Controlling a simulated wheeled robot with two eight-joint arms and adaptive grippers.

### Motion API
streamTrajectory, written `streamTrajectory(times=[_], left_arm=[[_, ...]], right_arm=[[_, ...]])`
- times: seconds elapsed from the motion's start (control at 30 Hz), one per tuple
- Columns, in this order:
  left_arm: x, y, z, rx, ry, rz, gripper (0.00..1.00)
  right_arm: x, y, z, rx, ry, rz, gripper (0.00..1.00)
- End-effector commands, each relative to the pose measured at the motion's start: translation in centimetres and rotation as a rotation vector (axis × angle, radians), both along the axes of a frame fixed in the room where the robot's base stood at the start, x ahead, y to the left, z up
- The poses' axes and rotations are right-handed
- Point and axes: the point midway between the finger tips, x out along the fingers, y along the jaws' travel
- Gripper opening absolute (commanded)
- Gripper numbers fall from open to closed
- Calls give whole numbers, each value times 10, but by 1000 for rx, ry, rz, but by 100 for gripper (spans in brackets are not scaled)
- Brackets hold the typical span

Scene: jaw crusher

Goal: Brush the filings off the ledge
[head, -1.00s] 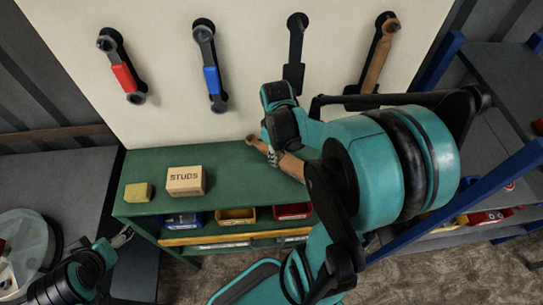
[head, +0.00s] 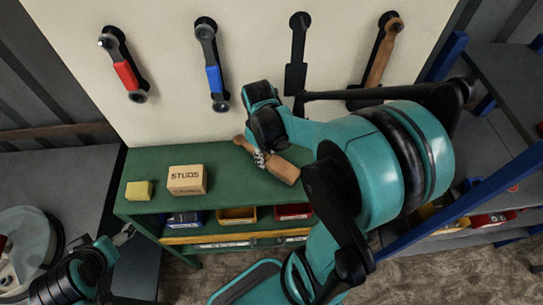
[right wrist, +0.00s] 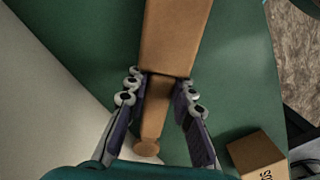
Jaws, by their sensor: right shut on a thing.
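My right gripper (head: 260,158) is shut on the narrow handle of a wooden brush (head: 284,173), just over the green bench top (head: 150,162). In the right wrist view, the gripper's fingers (right wrist: 160,95) stand on either side of the handle, and the wide wooden block (right wrist: 177,40) extends away from them. No bristles show. I cannot tell whether the brush touches the bench top. I cannot make out any filings or a separate ledge. My left gripper (head: 123,235) is at the lower left, small and partly dark, away from the brush.
A yellow block (head: 138,191) and a STUDS box (head: 187,180) stand on the bench top's left part. Coloured bins (head: 237,215) sit below. Several tools hang on the pale board (head: 160,120) behind. A blue-framed rack (head: 470,195) stands at the right.

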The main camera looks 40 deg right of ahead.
Motion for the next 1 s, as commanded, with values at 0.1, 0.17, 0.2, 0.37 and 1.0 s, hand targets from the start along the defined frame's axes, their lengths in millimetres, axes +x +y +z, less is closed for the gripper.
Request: streamTrajectory(times=[0.1, 0.17, 0.2, 0.37, 1.0], left_arm=[[0, 0, -2, 0, 0, 0, 80], [0, 0, -3, 0, 0, 0, 80], [0, 0, -3, 0, 0, 0, 80], [0, 0, -3, 0, 0, 0, 80], [0, 0, -6, 0, 0, 0, 80]], right_arm=[[9, 10, -1, -1, -5, 2, 0], [10, 13, -2, -1, -5, 1, 0], [11, 14, -2, -1, -5, 1, 0], [14, 18, -1, -1, -5, 0, 0], [35, 53, -1, -1, -5, 1, 0]])
